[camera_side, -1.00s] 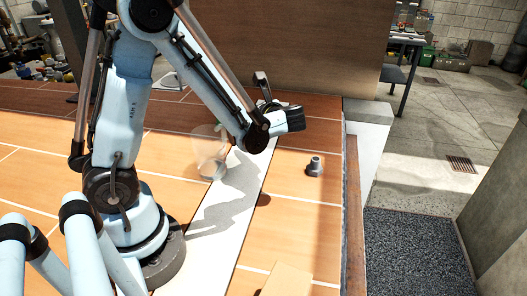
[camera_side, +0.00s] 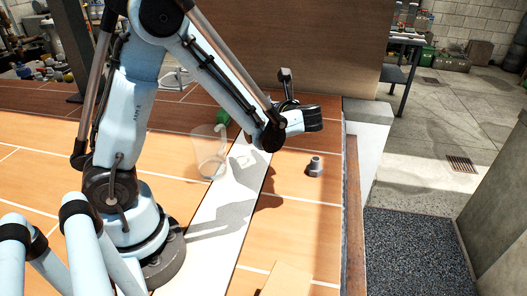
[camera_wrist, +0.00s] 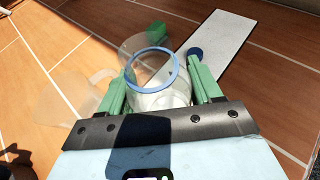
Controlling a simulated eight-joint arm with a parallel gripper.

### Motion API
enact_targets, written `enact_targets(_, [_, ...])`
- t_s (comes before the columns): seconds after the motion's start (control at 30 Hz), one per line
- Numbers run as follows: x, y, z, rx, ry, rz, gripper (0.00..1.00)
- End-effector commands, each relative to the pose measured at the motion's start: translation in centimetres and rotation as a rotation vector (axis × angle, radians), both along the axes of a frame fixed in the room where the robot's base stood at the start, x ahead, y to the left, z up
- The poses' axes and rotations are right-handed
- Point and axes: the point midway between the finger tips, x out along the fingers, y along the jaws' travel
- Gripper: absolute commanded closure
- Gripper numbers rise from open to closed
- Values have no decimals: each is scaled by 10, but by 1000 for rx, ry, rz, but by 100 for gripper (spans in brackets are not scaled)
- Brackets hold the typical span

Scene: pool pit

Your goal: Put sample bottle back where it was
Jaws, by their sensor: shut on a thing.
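In the wrist view my gripper (camera_wrist: 158,90) has its two green fingers closed on the sides of a clear bottle with a blue rim (camera_wrist: 152,52), the likely sample bottle. Its open mouth faces the camera, and its lower part is partly hidden by the gripper body. In the side view the forearm hides most of the gripper. A clear vessel (camera_side: 207,155) shows left of my wrist, near the pale strip; I cannot tell whether it is the held bottle.
A pale strip (camera_side: 225,210) crosses the orange tiled surface. A small grey fitting (camera_side: 315,166) stands to its right, near the surface's edge. A tan block (camera_side: 287,279) lies at the front. A faint clear shape (camera_wrist: 72,103) is left of my gripper in the wrist view.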

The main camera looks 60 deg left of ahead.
Motion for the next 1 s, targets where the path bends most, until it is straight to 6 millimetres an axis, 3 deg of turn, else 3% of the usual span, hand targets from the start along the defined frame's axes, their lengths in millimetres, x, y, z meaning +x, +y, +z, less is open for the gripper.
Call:
enact_targets(0.3, [76,-61,30,-1,-1,-374,71])
enact_targets(0.5, [97,-84,41,4,-1,-497,71])
enact_targets(0.67, [103,-71,33,5,-2,-510,71])
enact_targets(1.0, [115,-5,-7,5,-2,-506,71])
